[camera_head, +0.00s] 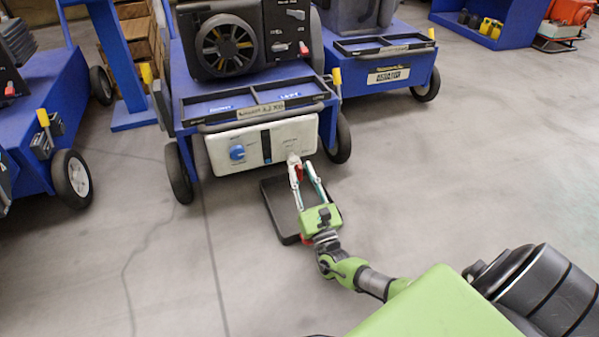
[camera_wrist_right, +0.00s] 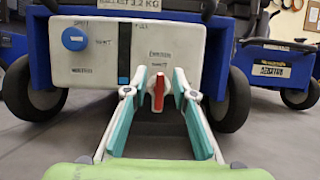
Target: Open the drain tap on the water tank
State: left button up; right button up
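The water tank (camera_head: 222,151) is a white box low on the front of the blue machine, with a blue round cap at its left; it also fills the upper middle of the wrist view (camera_wrist_right: 95,65). The drain tap (camera_wrist_right: 158,92) has a red handle that stands about upright at the tank's lower right. My right gripper (camera_head: 302,170) is open, its fingers on either side of the tap. In the wrist view the right gripper (camera_wrist_right: 159,82) shows gaps between both fingers and the handle. My left gripper is not in view.
A dark flat tray (camera_head: 278,212) lies on the floor below the tap, under my right gripper. Similar blue wheeled machines stand at the left and at the right (camera_head: 400,75). A blue post (camera_head: 118,60) stands left of the middle machine. The grey floor in front is clear.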

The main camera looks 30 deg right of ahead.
jog(key=shift+x, duration=1.1)
grip_shut()
